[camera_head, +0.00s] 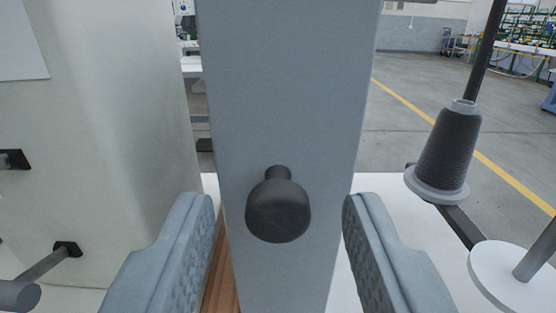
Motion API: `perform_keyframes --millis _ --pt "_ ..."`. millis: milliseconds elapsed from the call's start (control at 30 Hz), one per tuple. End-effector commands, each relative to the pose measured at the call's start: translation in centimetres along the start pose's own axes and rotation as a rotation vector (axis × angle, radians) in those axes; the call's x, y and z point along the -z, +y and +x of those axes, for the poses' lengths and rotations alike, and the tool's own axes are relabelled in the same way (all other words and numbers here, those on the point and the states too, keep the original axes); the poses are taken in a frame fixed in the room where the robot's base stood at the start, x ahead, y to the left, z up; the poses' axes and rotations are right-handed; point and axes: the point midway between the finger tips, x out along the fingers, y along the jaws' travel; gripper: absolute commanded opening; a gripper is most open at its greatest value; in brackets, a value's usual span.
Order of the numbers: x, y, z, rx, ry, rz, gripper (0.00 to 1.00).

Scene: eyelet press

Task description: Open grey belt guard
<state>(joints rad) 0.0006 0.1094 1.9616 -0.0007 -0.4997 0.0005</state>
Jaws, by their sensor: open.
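The grey belt guard (290,95) stands upright as a tall flat panel in the middle of the view. A round dark knob (278,210) sticks out from its lower part on a short stem. My gripper (277,215) is open, with one grey padded finger on each side of the knob. Neither finger appears to touch the knob. Whether the guard is latched cannot be seen.
A pale machine body (90,120) with dark-based pegs stands close on the left. A dark thread cone (445,150) on a stand and a white disc (510,275) are on the right. A white tabletop (385,240) lies behind the guard. Open floor is beyond.

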Motion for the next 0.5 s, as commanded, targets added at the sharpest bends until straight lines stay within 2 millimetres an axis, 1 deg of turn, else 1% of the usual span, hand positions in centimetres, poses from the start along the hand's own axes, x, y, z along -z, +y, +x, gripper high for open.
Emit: perform_keyframes --millis 100,200,500 --pt "-0.02 0.0 0.95 0.0 0.0 0.0 0.42" --pt "-0.03 0.0 1.33 0.0 0.0 0.0 0.42" --pt "0.02 0.0 1.45 0.0 0.0 0.0 0.42"
